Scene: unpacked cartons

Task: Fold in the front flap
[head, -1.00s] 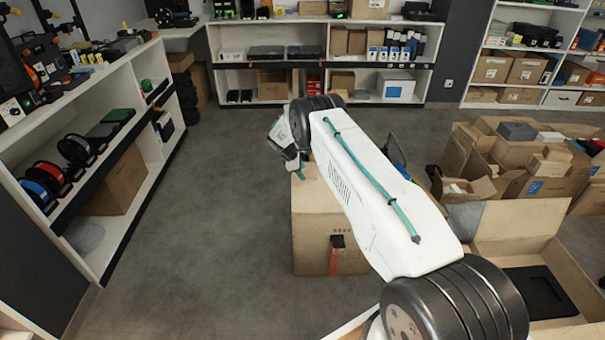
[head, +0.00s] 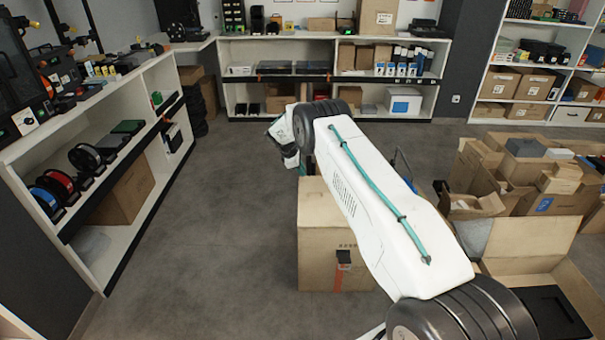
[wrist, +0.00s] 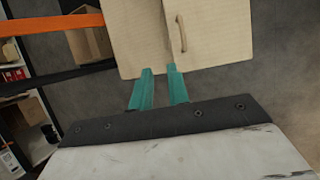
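A tan carton (head: 325,245) stands on the floor below my arm in the head view, with a black and orange tag on its near side. My arm hides much of its top. In the wrist view the pale cardboard (wrist: 205,35) has a seam down it and a small handle to the right. My gripper (wrist: 159,70) has two teal fingers with a narrow gap between them; nothing is clearly held. The fingertips overlap the cardboard's near edge; I cannot tell whether they touch it. I cannot tell which panel is the front flap.
An open carton (head: 530,240) lies at the right with its flap raised. A cluster of opened cartons (head: 530,180) stands behind it. A white shelf unit (head: 120,190) runs along the left, another (head: 330,100) at the back. The grey floor (head: 215,230) between left shelf and carton is clear.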

